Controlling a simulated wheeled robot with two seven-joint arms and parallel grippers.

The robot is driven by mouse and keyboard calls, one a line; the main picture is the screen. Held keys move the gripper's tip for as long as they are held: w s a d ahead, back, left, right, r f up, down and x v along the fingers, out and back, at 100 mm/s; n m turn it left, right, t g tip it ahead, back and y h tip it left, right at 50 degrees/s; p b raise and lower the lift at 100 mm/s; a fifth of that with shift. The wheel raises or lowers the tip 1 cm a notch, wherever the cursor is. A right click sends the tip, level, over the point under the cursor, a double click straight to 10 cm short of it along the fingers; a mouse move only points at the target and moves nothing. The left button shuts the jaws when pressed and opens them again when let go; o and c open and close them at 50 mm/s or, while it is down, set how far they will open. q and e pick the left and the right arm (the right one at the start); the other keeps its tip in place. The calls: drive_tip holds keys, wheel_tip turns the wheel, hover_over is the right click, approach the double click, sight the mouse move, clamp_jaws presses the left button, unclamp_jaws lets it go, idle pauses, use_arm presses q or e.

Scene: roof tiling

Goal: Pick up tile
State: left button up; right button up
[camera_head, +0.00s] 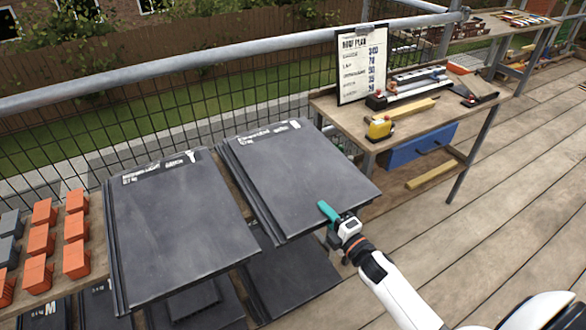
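Two large dark grey tiles lie side by side on a wooden rack along the railing. The right tile (300,180) lies slightly tilted, with white print at its far edge. The left tile (180,235) has similar print at its far edge. My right gripper (333,217) is at the near right edge of the right tile, with a teal finger over its top face. The other finger is hidden, so I cannot tell whether it grips the tile. My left gripper is not in view.
Orange blocks (40,240) stand left of the tiles. More dark tiles (290,275) lie on a lower level. A workbench (420,120) with a clipboard (362,65), a yellow tool (380,127) and a blue drawer (420,147) stands at right. The plank floor (500,220) is clear. A metal railing (200,65) runs behind.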

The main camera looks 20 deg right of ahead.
clamp_jaws()
idle(0.8)
drive_tip(key=shift+r+p, duration=0.85)
drive_tip(key=shift+r, duration=4.3)
drive_tip(key=shift+w, duration=0.1)
